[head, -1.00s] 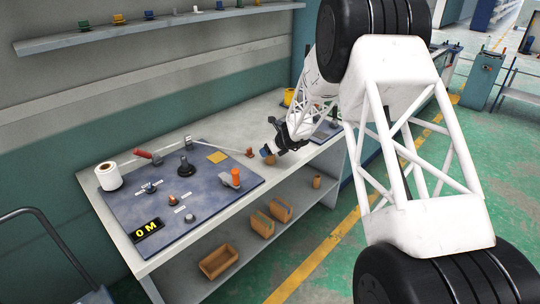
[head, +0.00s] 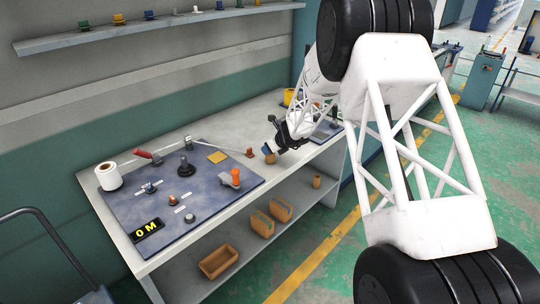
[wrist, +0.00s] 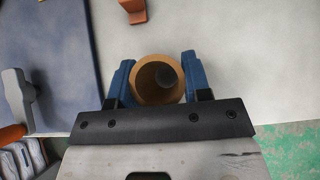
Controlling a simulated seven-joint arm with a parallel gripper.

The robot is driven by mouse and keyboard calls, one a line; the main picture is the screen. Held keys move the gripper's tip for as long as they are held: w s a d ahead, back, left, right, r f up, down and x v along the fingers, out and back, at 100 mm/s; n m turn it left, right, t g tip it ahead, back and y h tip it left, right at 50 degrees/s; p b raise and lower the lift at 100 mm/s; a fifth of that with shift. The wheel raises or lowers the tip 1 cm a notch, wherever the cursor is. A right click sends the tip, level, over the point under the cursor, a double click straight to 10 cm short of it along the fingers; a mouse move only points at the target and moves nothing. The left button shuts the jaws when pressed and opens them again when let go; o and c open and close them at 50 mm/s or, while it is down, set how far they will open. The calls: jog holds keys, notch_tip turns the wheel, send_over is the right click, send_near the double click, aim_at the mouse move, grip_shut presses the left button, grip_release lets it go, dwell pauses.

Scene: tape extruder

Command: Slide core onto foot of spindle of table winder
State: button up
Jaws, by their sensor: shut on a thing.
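The core (wrist: 147,93) is a short brown cardboard tube, seen end-on in the wrist view with its hollow bore facing the camera. My gripper (wrist: 158,74) is shut on it, one blue finger on each side. In the head view my gripper (head: 269,149) is over the bench near its front edge, right of the winder panel, and the core there is small and partly hidden. The table winder is a blue-grey panel (head: 215,200) with a 0 M display (head: 147,231). A dark upright post with a wide round foot (head: 186,170), seemingly the spindle, stands bare near its back.
An orange handle (head: 235,176) stands at the panel's right side. A small brown piece (head: 250,152) lies on the bench between panel and gripper. A white roll (head: 108,176) and a red-handled tool (head: 143,154) are at the back left. Bare bench (wrist: 225,55) lies under the gripper.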

jog(key=shift+r, duration=0.95)
jog(key=shift+r, duration=0.75)
jog(key=shift+r, duration=0.75)
jog(key=s+a+r+n+g, duration=0.1)
jog(key=s+a+r+n, duration=0.1)
jog(key=a, duration=0.9)
jog(key=s+a+r+n+g+y, duration=0.1)
jog(key=a+r, duration=0.4)
jog(key=a, duration=0.7)
jog(key=s+a+r+n+g+y, duration=0.1)
jog(key=s+a+r+n+g, duration=0.1)
jog(key=a, duration=0.9)
notch_tip(320, 180, up, 2)
jog(key=s+n, duration=0.1)
jog(key=s, duration=0.1)
jog(key=shift+s+a, duration=0.35)
jog(key=shift+s, duration=0.05)
jog(key=shift+f, duration=0.15)
jog(key=shift+f, duration=2.6)
